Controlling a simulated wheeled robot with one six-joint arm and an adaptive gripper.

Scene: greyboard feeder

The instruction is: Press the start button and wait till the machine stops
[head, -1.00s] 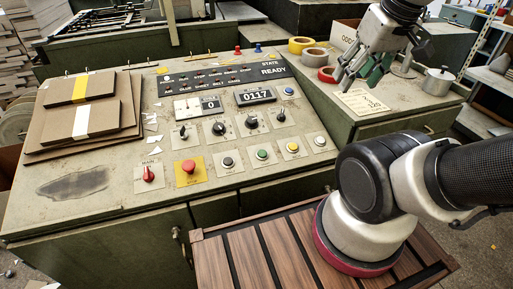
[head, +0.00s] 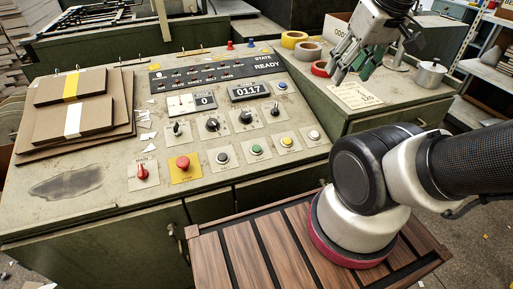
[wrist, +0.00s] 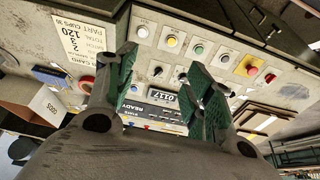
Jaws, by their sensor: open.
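The control panel (head: 110,200) slopes in front of me. Its lower row has a black button (head: 222,157), a green button (head: 257,149), a yellow button (head: 287,142) and a white button (head: 314,135). Their labels are too small to read, so I cannot confirm which is start; the green button also shows in the wrist view (wrist: 198,49). The state display (head: 267,66) reads READY and the counter (head: 248,91) reads 0117. My gripper (head: 350,72) is open and empty, above the side bench right of the panel, apart from the buttons.
A red mushroom button (head: 183,163) on a yellow plate and a red main switch (head: 141,172) sit left of the row. Rotary knobs (head: 212,124) stand above it. Stacked boards (head: 60,118) lie at left; tape rolls (head: 307,50) and a metal pot (head: 430,74) at right.

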